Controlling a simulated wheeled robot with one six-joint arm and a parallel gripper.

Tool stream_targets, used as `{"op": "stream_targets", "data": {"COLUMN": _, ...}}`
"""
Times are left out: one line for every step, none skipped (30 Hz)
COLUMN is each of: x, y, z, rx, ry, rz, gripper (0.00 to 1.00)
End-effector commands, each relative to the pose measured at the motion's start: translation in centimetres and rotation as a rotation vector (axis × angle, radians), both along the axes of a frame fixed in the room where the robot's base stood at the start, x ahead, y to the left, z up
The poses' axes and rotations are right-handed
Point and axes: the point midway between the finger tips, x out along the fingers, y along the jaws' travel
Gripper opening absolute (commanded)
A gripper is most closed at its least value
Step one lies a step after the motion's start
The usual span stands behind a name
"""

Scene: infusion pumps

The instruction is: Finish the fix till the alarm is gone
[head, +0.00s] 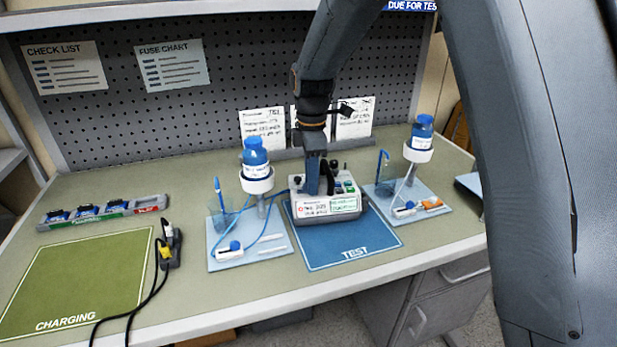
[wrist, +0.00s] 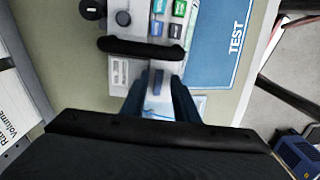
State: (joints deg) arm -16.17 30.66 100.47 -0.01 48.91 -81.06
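A grey-white infusion pump (head: 335,222) stands on the blue TEST mat (head: 355,252). Its front has a white label panel with a red mark at left and a green-tinted screen (head: 344,204) at right; the small text is not readable. My gripper (head: 319,188) points down over the left part of the pump's top and hides some of it. In the wrist view its two blue fingers (wrist: 158,92) stand apart over the pump's pale body, beside the black handle (wrist: 140,48). A small blue part (wrist: 158,80) shows between the fingers; contact cannot be told. Coloured buttons (wrist: 178,9) lie beyond the handle.
Trays with bottle stands flank the mat: left (head: 222,262) with blue tubing, right (head: 415,215) with an orange item. A parts rack (head: 100,214), the green CHARGING mat (head: 80,275) and a black-cabled plug block (head: 172,245) lie at left. Cards and charts stand behind.

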Motion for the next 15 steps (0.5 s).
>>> {"op": "stream_targets", "data": {"x": -0.01, "y": 0.04, "z": -0.03, "rx": 0.0, "ry": 0.0, "rz": 0.001, "gripper": 0.27}}
{"op": "stream_targets", "data": {"x": -0.01, "y": 0.06, "z": -0.04, "rx": 0.0, "ry": 0.0, "rz": 0.001, "gripper": 0.27}}
{"op": "stream_targets", "data": {"x": -0.01, "y": 0.08, "z": -0.04, "rx": 0.0, "ry": -0.001, "rz": 0.001, "gripper": 0.27}}
{"op": "stream_targets", "data": {"x": -0.01, "y": 0.09, "z": -0.03, "rx": 0.0, "ry": -0.001, "rz": 0.001, "gripper": 0.27}}
{"op": "stream_targets", "data": {"x": -0.01, "y": 0.1, "z": -0.03, "rx": 0.0, "ry": -0.001, "rz": 0.001, "gripper": 0.27}}
{"op": "stream_targets", "data": {"x": -0.03, "y": 0.12, "z": -0.02, "rx": 0.0, "ry": -0.001, "rz": 0.002, "gripper": 0.26}}
{"op": "stream_targets", "data": {"x": -0.03, "y": 0.13, "z": -0.02, "rx": 0.0, "ry": -0.001, "rz": 0.002, "gripper": 0.21}}
{"op": "stream_targets", "data": {"x": -0.03, "y": 0.13, "z": -0.02, "rx": 0.0, "ry": -0.001, "rz": 0.002, "gripper": 0.16}}
{"op": "stream_targets", "data": {"x": -0.03, "y": 0.14, "z": -0.01, "rx": 0.0, "ry": -0.001, "rz": 0.002, "gripper": 0.09}}
{"op": "stream_targets", "data": {"x": -0.03, "y": 0.15, "z": -0.01, "rx": 0.0, "ry": -0.001, "rz": 0.002, "gripper": 0.04}}
{"op": "stream_targets", "data": {"x": -0.03, "y": 0.15, "z": -0.01, "rx": 0.0, "ry": 0.0, "rz": 0.002, "gripper": 0.0}}
{"op": "stream_targets", "data": {"x": -0.04, "y": 0.15, "z": -0.01, "rx": 0.0, "ry": 0.0, "rz": 0.002, "gripper": 0.0}}
{"op": "stream_targets", "data": {"x": -0.04, "y": 0.16, "z": 0.0, "rx": 0.0, "ry": 0.0, "rz": 0.002, "gripper": 0.0}}
{"op": "stream_targets", "data": {"x": -0.04, "y": 0.16, "z": 0.0, "rx": 0.0, "ry": 0.0, "rz": 0.002, "gripper": 0.0}}
{"op": "stream_targets", "data": {"x": -0.06, "y": 0.78, "z": -0.01, "rx": 0.0, "ry": 0.0, "rz": 0.003, "gripper": 0.0}}
